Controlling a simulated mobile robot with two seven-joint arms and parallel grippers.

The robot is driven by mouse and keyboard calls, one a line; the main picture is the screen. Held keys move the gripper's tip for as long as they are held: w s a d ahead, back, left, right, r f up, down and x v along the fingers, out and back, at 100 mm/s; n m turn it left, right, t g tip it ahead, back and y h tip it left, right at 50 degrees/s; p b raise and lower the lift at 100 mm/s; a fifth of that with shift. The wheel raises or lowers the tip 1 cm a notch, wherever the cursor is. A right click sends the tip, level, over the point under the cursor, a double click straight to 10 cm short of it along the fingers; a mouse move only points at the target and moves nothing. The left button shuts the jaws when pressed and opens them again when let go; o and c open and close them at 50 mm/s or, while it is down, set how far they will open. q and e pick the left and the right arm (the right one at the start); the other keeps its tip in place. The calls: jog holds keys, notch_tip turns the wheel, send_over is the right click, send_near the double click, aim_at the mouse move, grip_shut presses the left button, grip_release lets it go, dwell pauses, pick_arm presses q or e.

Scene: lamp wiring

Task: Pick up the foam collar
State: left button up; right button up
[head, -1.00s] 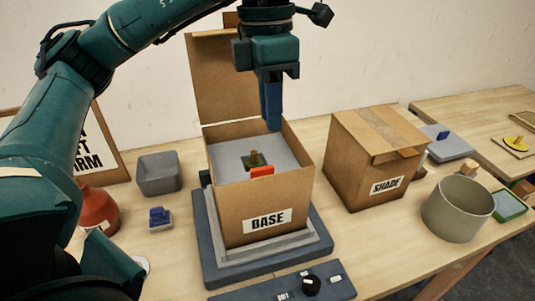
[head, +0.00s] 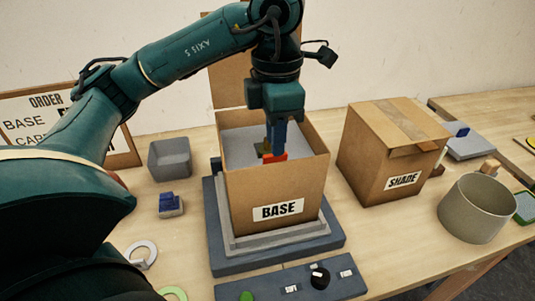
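The open cardboard box marked BASE (head: 245,197) stands on a grey stand. Inside it lies a pale grey foam piece (head: 245,143), which looks like the foam collar, with a dark green and brown thing (head: 262,149) at an opening in its middle. A red tab (head: 275,158) shows at the box's front inner edge. My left gripper (head: 276,152) points straight down into the box, its blue fingers at the red tab. The fingers overlap in this view, so I cannot tell whether they are shut on the tab. My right gripper is out of view.
A closed box marked SHADE (head: 385,165) and a round grey-beige tub (head: 474,212) stand to the right. A grey bin (head: 170,160) and a small blue-topped block (head: 170,205) are at left. A control panel (head: 295,285) lies in front. The BASE box's flap stands up behind.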

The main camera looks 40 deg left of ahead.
pick_arm(q)
jog(key=shift+f, duration=1.45)
jog(key=shift+c, duration=0.2)
grip_shut()
